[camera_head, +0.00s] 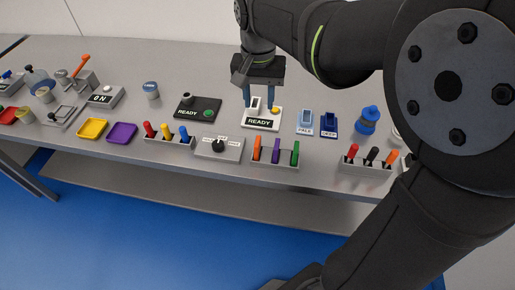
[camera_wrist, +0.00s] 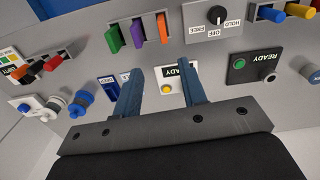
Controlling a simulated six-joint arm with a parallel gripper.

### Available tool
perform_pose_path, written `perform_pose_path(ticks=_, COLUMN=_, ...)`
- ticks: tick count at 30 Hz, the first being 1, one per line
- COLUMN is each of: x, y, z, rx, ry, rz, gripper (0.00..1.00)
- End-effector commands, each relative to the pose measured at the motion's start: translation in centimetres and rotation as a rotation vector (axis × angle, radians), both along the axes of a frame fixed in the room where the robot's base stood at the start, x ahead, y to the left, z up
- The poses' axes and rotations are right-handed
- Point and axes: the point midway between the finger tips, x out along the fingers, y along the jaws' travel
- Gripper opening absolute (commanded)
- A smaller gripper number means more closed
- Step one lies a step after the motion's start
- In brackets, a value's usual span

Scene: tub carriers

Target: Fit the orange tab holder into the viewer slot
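An orange tab holder (camera_head: 257,147) stands upright at the left end of a grey rack (camera_head: 274,162), beside a purple and a green one. It also shows in the wrist view (camera_wrist: 163,27). A white unit marked READY (camera_head: 260,122) has a raised pale part and a yellow button. A black unit marked READY (camera_head: 198,108) has a green button. I cannot tell which one is the viewer, and no slot is clear. My gripper (camera_head: 259,101) is over the white unit, fingers apart either side of its raised part. In the wrist view my gripper (camera_wrist: 162,66) holds nothing.
A dial box (camera_head: 219,148) is in front to the left. Another rack (camera_head: 365,168) holds red, black and orange handles. Yellow and purple trays lie further left.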

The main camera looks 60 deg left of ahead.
Motion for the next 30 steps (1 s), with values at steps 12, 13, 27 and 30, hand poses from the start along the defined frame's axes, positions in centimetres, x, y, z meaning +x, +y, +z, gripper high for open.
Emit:
perform_pose_path(ticks=12, x=0.1, y=-0.3, z=-5.7, rx=0.008, ry=0.007, rz=-0.062, gripper=0.38)
perform_pose_path(ticks=13, x=0.1, y=-0.3, z=-6.4, rx=0.008, ry=0.007, rz=-0.062, gripper=0.38)
perform_pose_path(ticks=27, x=0.1, y=-0.2, z=-12.5, rx=0.011, ry=0.006, rz=-0.06, gripper=0.38)
perform_pose_path(ticks=30, x=-0.1, y=-0.1, z=-13.7, rx=0.009, ry=0.006, rz=-0.059, gripper=0.38)
